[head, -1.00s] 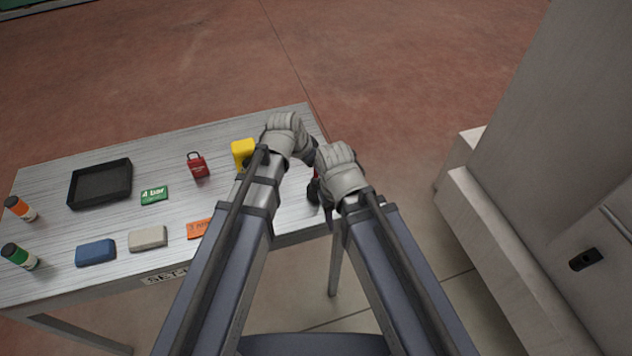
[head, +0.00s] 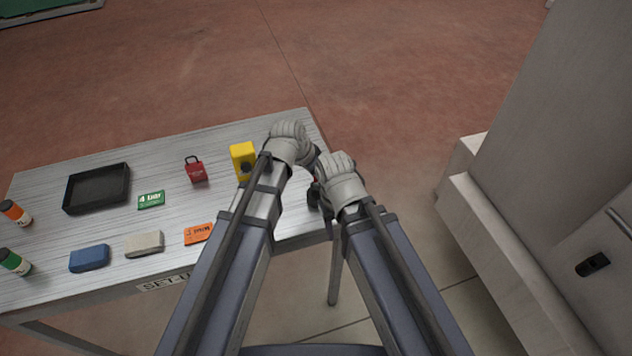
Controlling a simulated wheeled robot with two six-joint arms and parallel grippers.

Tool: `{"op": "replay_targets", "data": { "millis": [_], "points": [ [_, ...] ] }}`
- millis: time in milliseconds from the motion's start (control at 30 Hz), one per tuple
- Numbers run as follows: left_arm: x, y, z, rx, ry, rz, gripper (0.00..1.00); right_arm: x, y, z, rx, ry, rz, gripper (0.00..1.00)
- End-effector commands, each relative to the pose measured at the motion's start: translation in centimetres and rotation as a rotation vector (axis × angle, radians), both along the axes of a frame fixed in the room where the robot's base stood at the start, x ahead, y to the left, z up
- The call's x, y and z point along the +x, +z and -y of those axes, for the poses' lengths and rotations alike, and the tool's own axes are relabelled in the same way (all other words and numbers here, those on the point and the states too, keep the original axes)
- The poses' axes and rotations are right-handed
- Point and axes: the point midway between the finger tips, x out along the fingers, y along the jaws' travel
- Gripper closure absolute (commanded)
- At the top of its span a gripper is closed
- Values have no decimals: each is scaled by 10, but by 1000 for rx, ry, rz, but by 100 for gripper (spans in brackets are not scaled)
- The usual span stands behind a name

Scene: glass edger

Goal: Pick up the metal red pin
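No red pin can be made out clearly. A small dark and red item (head: 314,194) shows partly between my two grippers at the table's right edge, mostly hidden by them, and I cannot tell what it is. My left gripper (head: 291,141), a grey gloved hand, is over the table's far right corner. My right gripper (head: 334,168), also a grey gloved hand, is beside the table's right edge, close to the left one. Their fingers face away from me, so I cannot tell whether either is open or holds anything.
The metal table (head: 225,155) bears a yellow box (head: 243,158), red padlock (head: 196,172), black tray (head: 97,206), green card (head: 151,200), orange card (head: 198,233), blue block (head: 90,258), beige block (head: 145,243) and two bottles at left. A grey machine (head: 545,150) stands right.

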Motion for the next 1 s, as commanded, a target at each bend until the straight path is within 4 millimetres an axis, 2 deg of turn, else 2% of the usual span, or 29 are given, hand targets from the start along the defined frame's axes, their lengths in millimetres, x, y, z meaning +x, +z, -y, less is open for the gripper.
{"op": "replay_targets", "data": {
  "millis": [633, 767, 1000],
  "points": [
    [0, 5, 0, 0, 0, 0, 100, 0, 5, 0, 0, 0, 0, 50],
    [0, 14, 0, 0, 0, 0, 100, 0, 14, 0, 0, 0, 0, 50],
    [0, 46, 0, 0, 0, 0, 100, 0, 46, 0, 0, 2, 0, 50]
  ]
}}
